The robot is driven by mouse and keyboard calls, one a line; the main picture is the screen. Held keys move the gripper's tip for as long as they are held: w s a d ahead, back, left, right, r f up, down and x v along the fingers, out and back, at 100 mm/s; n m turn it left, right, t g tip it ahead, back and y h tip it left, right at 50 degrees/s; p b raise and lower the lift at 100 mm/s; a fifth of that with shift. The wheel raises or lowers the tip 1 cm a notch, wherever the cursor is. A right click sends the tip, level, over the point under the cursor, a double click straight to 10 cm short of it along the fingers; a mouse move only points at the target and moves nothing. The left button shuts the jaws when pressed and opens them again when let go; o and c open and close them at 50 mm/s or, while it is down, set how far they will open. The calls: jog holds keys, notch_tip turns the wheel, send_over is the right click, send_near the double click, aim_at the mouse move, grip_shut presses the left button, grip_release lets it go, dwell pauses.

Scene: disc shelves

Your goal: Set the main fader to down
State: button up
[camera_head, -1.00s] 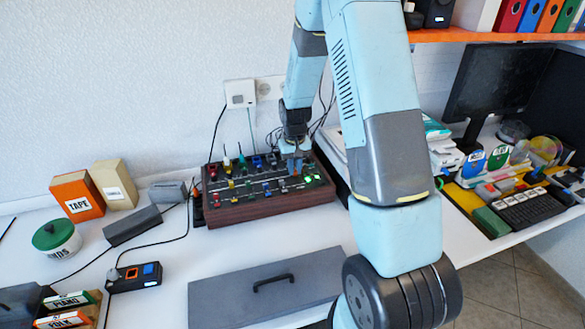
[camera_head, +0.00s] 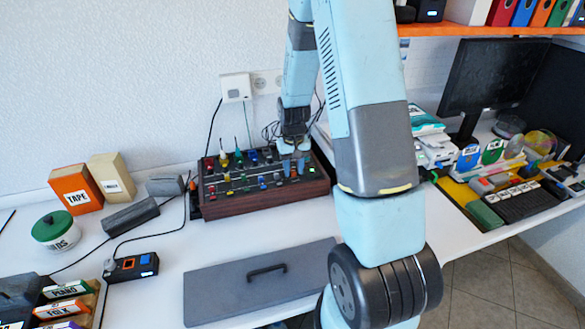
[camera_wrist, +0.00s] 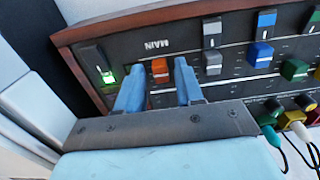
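The mixer (camera_head: 262,199) is a wooden-sided dark panel on the white desk, under my gripper (camera_head: 293,168). In the wrist view, the panel appears upside down, with the label MAIN (camera_wrist: 157,44) inverted. The main fader (camera_wrist: 160,70) has an orange-red cap just below that label in the picture. My gripper (camera_wrist: 158,85) has two blue fingers, one on each side of the cap, with a small visible gap on both sides. It is open. The lower part of the fader's slot is hidden by my gripper, so its full travel cannot be seen.
A switch lit green (camera_wrist: 108,76) lies just left of my fingers in the wrist view. Grey (camera_wrist: 213,62), blue (camera_wrist: 260,54) and green (camera_wrist: 294,69) fader caps lie to the right. Plugged cables (camera_wrist: 299,130) stand at the panel's edge.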

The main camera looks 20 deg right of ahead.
aim_at(293, 170)
jog(key=shift+o, duration=0.3)
jog(key=shift+r, duration=0.1)
jog(key=shift+r, duration=0.25)
notch_tip(293, 170, up, 13)
jog(key=shift+a, duration=0.1)
dwell(0.5)
jog(key=s+a+r+t, duration=0.3)
jog(key=s+r, duration=0.8)
jog(key=r, duration=0.3)
jog(key=s+a+r+t, duration=0.1)
jog(key=s+r, duration=0.2)
jog(key=s, duration=0.4)
jog(key=s+a+r+n+t, duration=0.1)
jog(key=s+r, duration=0.2)
jog(key=s, duration=0.5)
jog(key=shift+r+t, duration=0.15)
jog(key=shift+t, duration=0.15)
